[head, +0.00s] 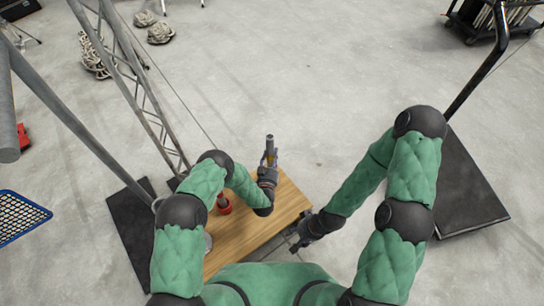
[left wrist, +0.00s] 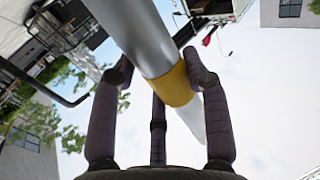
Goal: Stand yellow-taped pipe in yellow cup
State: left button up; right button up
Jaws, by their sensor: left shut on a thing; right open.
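A grey pipe (head: 269,143) with a yellow tape band is in my left gripper (head: 267,161), above the far edge of the wooden table. In the left wrist view the pipe (left wrist: 145,38) runs between the fingers of the left gripper (left wrist: 160,80), which close around it at the yellow tape (left wrist: 172,88). My right gripper (head: 296,243) is open and empty, low beside the table's right edge. I cannot make out a yellow cup; my arms hide part of the table.
The wooden table (head: 262,232) has a red cup-like thing (head: 223,205) near my left forearm. A pale round thing (head: 208,241) is partly hidden at its left edge. Dark platforms lie left (head: 133,228) and right (head: 468,190). A metal truss (head: 135,85) rises at left.

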aim_at(272, 162)
pick_arm(q)
jog(key=shift+f, duration=4.2)
jog(key=o, duration=1.4)
jog(key=shift+s, duration=0.15)
jog(key=s+a, duration=0.2)
jog(key=s, duration=0.9)
jog(key=shift+s, duration=0.35)
